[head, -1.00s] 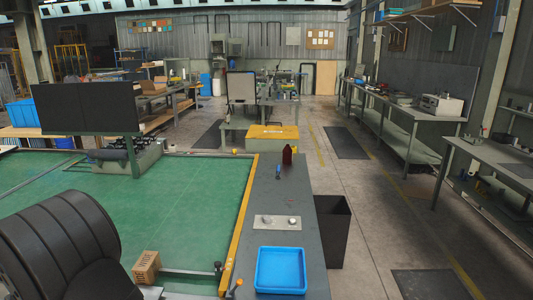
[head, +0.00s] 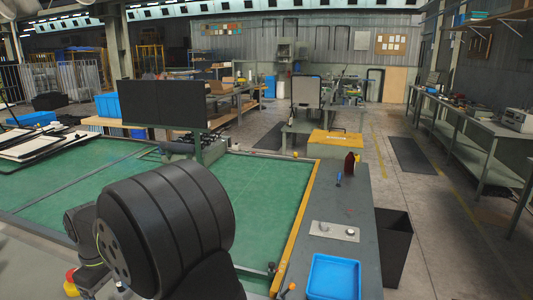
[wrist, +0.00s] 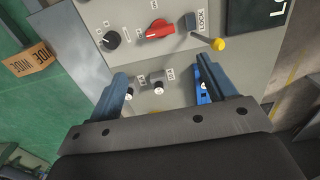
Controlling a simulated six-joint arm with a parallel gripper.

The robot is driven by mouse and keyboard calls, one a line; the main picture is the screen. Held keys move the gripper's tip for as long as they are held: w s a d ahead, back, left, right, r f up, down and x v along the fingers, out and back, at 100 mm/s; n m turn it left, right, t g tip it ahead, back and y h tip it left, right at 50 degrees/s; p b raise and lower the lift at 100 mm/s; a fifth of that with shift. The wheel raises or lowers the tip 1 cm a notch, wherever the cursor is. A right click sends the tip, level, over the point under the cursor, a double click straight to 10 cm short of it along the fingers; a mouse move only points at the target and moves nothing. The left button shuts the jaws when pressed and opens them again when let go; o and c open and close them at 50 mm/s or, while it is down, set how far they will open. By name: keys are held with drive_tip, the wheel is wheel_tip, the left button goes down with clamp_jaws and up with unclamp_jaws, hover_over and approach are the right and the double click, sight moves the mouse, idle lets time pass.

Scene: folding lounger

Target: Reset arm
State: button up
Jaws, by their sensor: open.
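My gripper (wrist: 161,68) is open in the wrist view. Its two fingers stand wide apart with nothing held between them. Beyond them is a grey control panel (wrist: 135,14) with a red knob (wrist: 158,29), a black knob (wrist: 111,39) and a yellow-tipped lever (wrist: 218,44). Two small knobs show between the fingers. I cannot tell whether a finger touches the panel. In the head view my black arm links fill the lower left middle, and the gripper itself does not show.
A green table (head: 265,185) with a yellow edge lies around my arm. A grey bench (head: 335,205) on the right holds a blue tray (head: 333,278) and a dark red bottle (head: 349,163). A black bin (head: 393,250) stands beside it. Flat panels (head: 40,143) are stacked at left.

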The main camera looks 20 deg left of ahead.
wheel_tip(320, 180, down, 15)
drive_tip(key=shift+f, duration=0.2)
drive_tip(key=shift+r+m, duration=0.25)
drive_tip(key=shift+m, duration=0.55)
drive_tip(key=m, duration=1.5)
drive_tip(key=shift+m, duration=0.3)
